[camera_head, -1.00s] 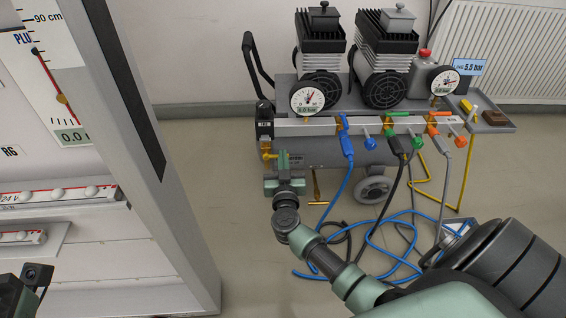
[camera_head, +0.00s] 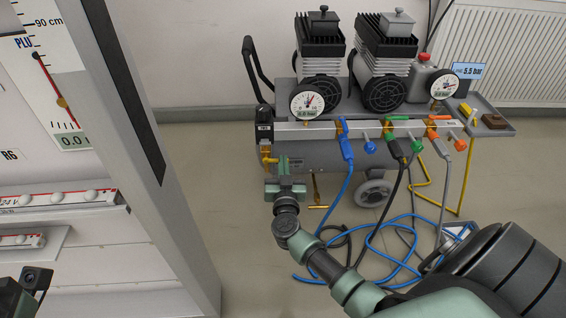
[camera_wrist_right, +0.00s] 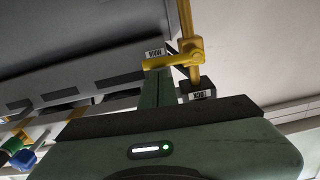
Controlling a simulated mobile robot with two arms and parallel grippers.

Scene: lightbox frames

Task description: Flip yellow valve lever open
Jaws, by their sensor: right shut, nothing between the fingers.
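The yellow valve lever (camera_head: 270,160) is on a yellow valve below a black unit at the left end of the compressor's manifold. In the right wrist view the lever (camera_wrist_right: 168,62) sticks out sideways from the yellow vertical pipe (camera_wrist_right: 186,25), with a "MAIN" tag behind it. My right gripper (camera_head: 284,163) is shut and empty, just right of the lever in the head view. In the right wrist view its green fingertips (camera_wrist_right: 158,78) are right below the lever; whether they touch it I cannot tell.
The compressor cart carries two motors (camera_head: 386,60), pressure gauges (camera_head: 307,101) and blue, green and orange outlets. Blue, black and grey hoses (camera_head: 375,240) hang to the floor beside my right arm. A black "LOCK" tag block (camera_wrist_right: 198,90) sits under the valve. A cabinet (camera_head: 165,200) stands at left.

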